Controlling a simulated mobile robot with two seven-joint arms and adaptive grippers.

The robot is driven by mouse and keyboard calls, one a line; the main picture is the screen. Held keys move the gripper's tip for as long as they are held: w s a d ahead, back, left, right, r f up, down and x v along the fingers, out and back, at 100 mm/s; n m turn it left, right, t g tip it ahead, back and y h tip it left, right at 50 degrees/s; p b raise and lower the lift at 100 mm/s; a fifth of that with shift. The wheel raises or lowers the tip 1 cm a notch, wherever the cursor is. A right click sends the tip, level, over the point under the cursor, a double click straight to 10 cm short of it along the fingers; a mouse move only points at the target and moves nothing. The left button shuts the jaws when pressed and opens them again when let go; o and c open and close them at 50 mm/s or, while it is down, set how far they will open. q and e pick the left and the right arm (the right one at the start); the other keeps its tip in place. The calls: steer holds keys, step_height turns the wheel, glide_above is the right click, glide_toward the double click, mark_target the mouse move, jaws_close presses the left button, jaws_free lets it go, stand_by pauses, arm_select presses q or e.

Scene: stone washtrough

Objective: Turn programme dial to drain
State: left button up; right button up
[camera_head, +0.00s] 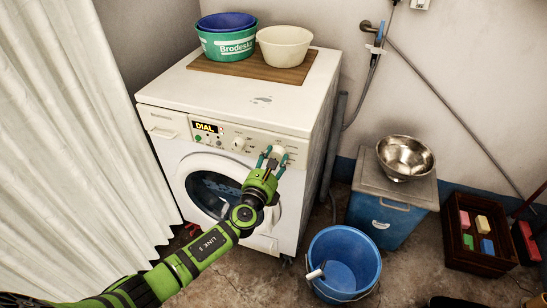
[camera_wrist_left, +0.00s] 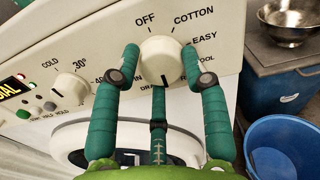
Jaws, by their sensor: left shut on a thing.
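The programme dial (camera_wrist_left: 161,62) is a round cream knob on the washing machine's front panel. In the wrist view its black pointer mark faces down, close to the partly hidden label that starts "DRA". OFF, COTTON and EASY are readable around it; other labels are partly covered by my fingers. My left gripper (camera_wrist_left: 166,72) has its teal fingers on both sides of the dial and is shut on it. In the head view, the left gripper (camera_head: 274,158) reaches the right part of the panel of the white washing machine (camera_head: 300,105). My right gripper is not in view.
A smaller temperature knob (camera_wrist_left: 71,87) and a lit DIAL display (camera_head: 206,127) lie left of the dial. Basins (camera_head: 284,45) stand on the machine. A blue bucket (camera_head: 345,262), a blue bin (camera_head: 384,218) and a crate (camera_head: 477,262) stand right. A white curtain (camera_head: 75,130) hangs left.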

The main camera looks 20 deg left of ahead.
arm_select(q)
steer(key=shift+w+a+r+m, duration=0.15)
steer(key=shift+w+r+m, duration=0.05)
steer(key=shift+r+m, duration=0.35)
steer(key=shift+m+p, duration=0.35)
steer(key=shift+m, duration=0.6)
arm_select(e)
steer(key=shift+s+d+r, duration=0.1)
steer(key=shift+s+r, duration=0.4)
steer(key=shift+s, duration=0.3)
arm_select(q)
steer(key=o, duration=1)
steer(key=shift+o, duration=0.6)
steer(key=shift+f, duration=0.1)
steer(key=shift+s+d+f, duration=0.15)
steer(key=shift+d+f, duration=0.05)
steer(key=shift+s+f, duration=0.15)
steer(key=shift+s, duration=0.3)
steer(key=s, duration=1.1)
steer(key=shift+a+r, duration=0.2)
steer(key=shift+a, duration=0.05)
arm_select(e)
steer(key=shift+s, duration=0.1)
